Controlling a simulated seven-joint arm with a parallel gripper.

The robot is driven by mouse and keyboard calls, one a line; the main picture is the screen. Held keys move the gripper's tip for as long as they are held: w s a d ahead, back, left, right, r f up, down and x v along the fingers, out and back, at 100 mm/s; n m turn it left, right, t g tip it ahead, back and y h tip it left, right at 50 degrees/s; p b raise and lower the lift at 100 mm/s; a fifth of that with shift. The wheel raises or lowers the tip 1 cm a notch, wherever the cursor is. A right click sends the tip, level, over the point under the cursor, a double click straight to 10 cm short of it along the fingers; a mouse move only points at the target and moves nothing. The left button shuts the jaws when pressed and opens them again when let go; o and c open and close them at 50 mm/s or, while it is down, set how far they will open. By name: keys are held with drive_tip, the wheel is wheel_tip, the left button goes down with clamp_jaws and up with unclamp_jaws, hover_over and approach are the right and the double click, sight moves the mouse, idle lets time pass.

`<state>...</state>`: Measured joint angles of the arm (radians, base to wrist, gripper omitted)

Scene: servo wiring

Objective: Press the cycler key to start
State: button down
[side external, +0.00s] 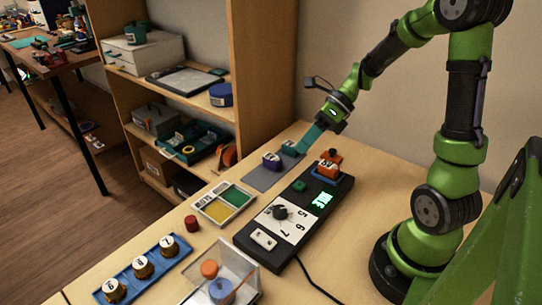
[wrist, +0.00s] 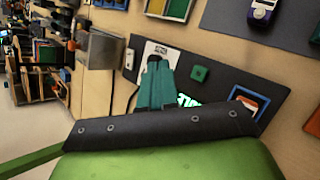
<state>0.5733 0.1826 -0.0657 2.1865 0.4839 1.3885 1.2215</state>
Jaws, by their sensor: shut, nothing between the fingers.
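The cycler is a long black box (side external: 342,194) with a white dial panel, a black knob (side external: 281,212) and a lit green display (side external: 322,200). A small green square key (side external: 298,186) sits on its top, and it also shows in the wrist view (wrist: 199,74). An orange servo (side external: 330,168) sits in a blue cradle at the far end. My gripper (side external: 301,150) has teal fingers, shut and empty, above the far side of the cycler near the grey mat. In the wrist view, the fingers (wrist: 155,62) appear left of the key and cover the knob.
A purple servo (side external: 271,161) lies on the grey mat (side external: 262,180). A yellow-green tray (side external: 225,205), a red cylinder (side external: 191,223), a blue rack (side external: 110,291) of numbered servos and a clear bin (side external: 240,264) stand nearby. A black cable runs off the front.

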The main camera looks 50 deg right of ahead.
sight(303, 183)
drive_tip(key=shift+f, duration=4.3)
drive_tip(key=shift+f, duration=0.1)
drive_tip(key=shift+f, duration=0.3)
drive_tip(key=shift+f, duration=0.5)
drive_tip(key=shift+r, duration=0.95)
drive_tip(key=shift+r, duration=2.5)
